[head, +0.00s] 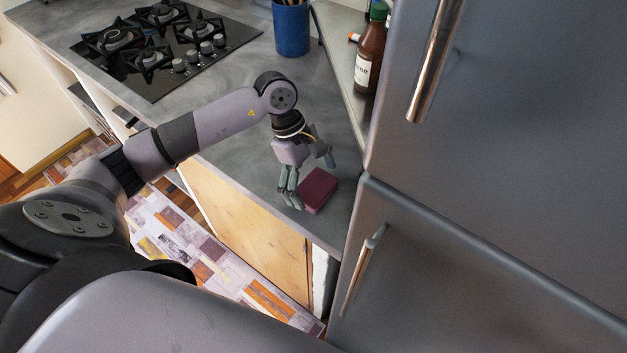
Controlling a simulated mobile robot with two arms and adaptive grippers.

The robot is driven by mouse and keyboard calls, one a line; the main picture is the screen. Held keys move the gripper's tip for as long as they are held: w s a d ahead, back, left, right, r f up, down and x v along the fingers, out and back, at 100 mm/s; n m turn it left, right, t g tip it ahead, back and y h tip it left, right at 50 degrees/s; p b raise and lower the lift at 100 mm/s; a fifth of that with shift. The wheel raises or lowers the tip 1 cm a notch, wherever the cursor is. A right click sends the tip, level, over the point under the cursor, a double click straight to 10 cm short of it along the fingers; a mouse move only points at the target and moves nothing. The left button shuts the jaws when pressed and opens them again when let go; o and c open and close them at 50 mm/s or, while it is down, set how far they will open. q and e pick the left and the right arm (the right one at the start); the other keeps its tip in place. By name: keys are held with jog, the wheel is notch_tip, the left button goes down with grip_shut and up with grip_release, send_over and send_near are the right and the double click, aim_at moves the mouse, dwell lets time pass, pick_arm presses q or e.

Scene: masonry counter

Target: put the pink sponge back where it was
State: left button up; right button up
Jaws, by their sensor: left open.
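The pink sponge (319,191) shows as a dark pink block lying on the grey counter (238,150), close to its front edge and near the fridge. My left gripper (311,180) comes in from the left above the counter and points down at the sponge. Its fingers are open, with some just left of the sponge and one beyond its far side. They partly overlap the sponge's left edge in the picture, and I cannot tell whether they touch it. My right gripper is not in view.
A grey fridge (500,150) with metal handles stands close on the right. A gas hob (165,45) is at the back left. A blue cup (291,30) with utensils and a brown bottle (369,58) stand at the back. The counter between hob and sponge is clear.

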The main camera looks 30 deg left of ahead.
pick_arm(q)
jog(key=shift+r, duration=0.1)
jog(key=shift+r, duration=0.2)
jog(key=b+v, duration=0.3)
jog(key=v, duration=0.8)
jog(key=shift+a+r, duration=0.25)
jog(key=shift+r, duration=0.05)
